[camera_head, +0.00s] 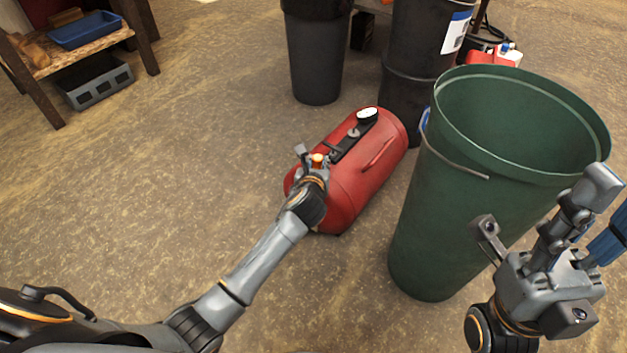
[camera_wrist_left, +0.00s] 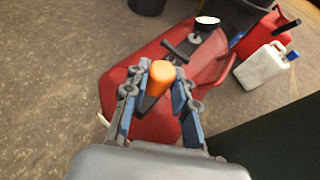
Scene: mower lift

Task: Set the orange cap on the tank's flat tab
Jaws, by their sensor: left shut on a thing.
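The red tank (camera_head: 372,185) lies on its side on the floor. It also fills the middle of the left wrist view (camera_wrist_left: 112,94). A dark flat strip (camera_head: 343,148) runs along its top, with a white-faced gauge (camera_head: 367,115) at the far end. My left gripper (camera_head: 314,158) is shut on the orange cap (camera_wrist_left: 161,76), over the near end of the tank. The cap also shows between the fingers in the head view (camera_head: 317,158). I cannot tell whether it touches the tank. My right gripper (camera_head: 541,205) is open and empty, in front of the green bin.
The green bin (camera_head: 425,225) stands close to the tank's right. Dark bins (camera_head: 316,60) stand behind. A white jug (camera_wrist_left: 262,70) and a red can (camera_wrist_left: 268,36) are beyond the tank. A shelf with a blue tray (camera_head: 85,30) is far left. The left floor is clear.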

